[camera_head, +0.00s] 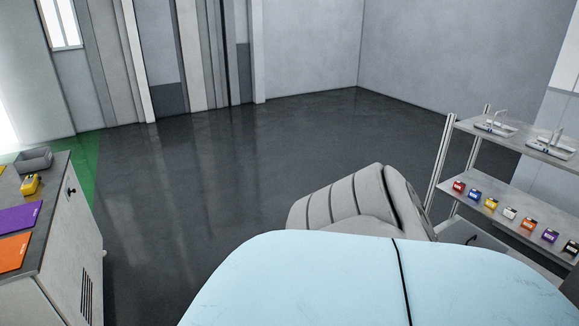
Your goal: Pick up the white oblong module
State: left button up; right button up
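A small white block (510,213) sits in a row of small coloured blocks on the lower shelf at the right. It may be the white module, but it is too small to tell whether it is oblong. Neither of my grippers shows in the head view.
The shelf rack (476,168) holds white trays (496,128) on top. A grey cabinet (60,245) at left carries a grey bin (33,160), a yellow device (30,184), and purple (20,218) and orange sheets (14,252). Dark floor (215,180) between is clear.

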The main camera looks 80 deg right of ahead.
aim_at(509, 212)
jog(key=z, duration=4.05)
jog(key=i+j, duration=0.45)
jog(key=i, duration=0.15)
jog(key=i+j+z, duration=0.1)
jog(key=i+j, duration=0.3)
jog(key=i, duration=0.2)
jog(key=i+j, duration=0.5)
jog(key=i, duration=0.1)
